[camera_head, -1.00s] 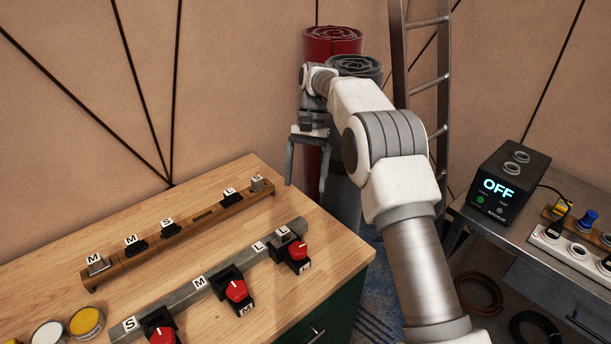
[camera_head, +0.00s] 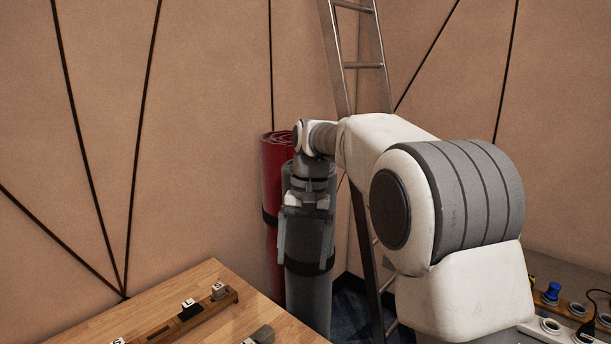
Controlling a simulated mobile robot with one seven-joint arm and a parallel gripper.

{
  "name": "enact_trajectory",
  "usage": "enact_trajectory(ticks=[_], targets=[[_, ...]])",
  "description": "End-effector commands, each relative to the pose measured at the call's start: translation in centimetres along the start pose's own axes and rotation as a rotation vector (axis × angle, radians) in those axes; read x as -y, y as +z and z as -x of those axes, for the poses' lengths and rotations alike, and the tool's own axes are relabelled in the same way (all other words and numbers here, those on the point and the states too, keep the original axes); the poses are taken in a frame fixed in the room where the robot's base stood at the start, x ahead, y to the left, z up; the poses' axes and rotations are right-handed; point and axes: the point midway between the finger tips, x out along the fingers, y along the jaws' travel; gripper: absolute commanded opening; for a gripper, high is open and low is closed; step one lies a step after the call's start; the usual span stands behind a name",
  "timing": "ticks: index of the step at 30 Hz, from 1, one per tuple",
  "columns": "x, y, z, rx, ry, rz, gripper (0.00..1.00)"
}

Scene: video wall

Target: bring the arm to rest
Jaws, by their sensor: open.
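My arm rises from the lower right and reaches toward the back corner, with its large elbow joint close to the camera. My gripper (camera_head: 305,258) hangs downward at the arm's end, in front of the grey roll. Its two fingers are apart, with nothing seen between them. It is beyond the back right edge of the wooden worktop and touches nothing that I can make out.
The wooden worktop (camera_head: 165,293) with a rail of lettered blocks (camera_head: 190,312) is at lower left. A red roll (camera_head: 272,185) and a grey roll (camera_head: 310,300) stand in the corner. A metal ladder (camera_head: 340,60) leans behind my arm. Plugs and sockets (camera_head: 575,310) lie at lower right.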

Motion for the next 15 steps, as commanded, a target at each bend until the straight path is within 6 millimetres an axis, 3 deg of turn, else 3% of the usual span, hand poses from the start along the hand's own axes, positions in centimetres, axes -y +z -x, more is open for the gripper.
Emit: enact_trajectory(ticks=[6,15], targets=[[-4.1,4.5,3.5,-0.126,-0.013,0.019,0.89],[-9.3,11.5,5.2,-0.295,-0.010,0.049,0.89]])
